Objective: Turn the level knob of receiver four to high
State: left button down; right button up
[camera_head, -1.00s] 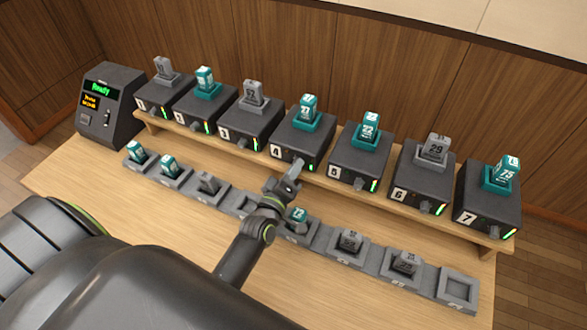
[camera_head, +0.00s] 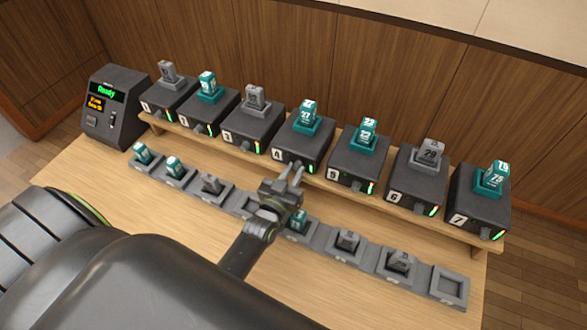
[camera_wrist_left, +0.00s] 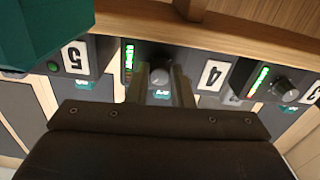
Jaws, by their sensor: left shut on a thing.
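Receiver four (camera_head: 318,148) is a dark box with a white "4" label and a teal unit docked on top. Its level knob (camera_wrist_left: 160,77) is a small grey dial between the label and a lit green level bar (camera_wrist_left: 129,60) in the left wrist view. My left gripper (camera_head: 292,170) reaches the front of this box. In the left wrist view its two fingers (camera_wrist_left: 161,88) lie on either side of the knob, shut on it. The fingers hide part of the knob, and its pointer cannot be read. In the head view the fingers cover the knob. My right gripper is not in view.
Receiver three (camera_head: 252,128) and receiver five (camera_head: 352,165) stand close on either side, on the same raised wooden shelf. A row of grey charging trays (camera_head: 340,248) holds more units below my left wrist. A "Ready" console (camera_head: 110,105) stands at the left end.

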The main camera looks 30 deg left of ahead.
pick_arm(q)
jog(key=m+p, duration=0.1)
jog(key=m, duration=0.3)
jog(key=shift+m, duration=0.3)
jog(key=m+p, duration=0.1)
jog(key=m, duration=0.3)
jog(key=shift+m, duration=0.3)
jog(key=m+p, duration=0.1)
jog(key=m, duration=0.3)
jog(key=shift+a+r+m, duration=0.1)
jog(key=shift+m, duration=0.2)
jog(key=m, duration=0.4)
jog(key=shift+m+p, duration=0.4)
jog(key=c, duration=1.3)
grip_release()
jog(key=shift+s, duration=0.1)
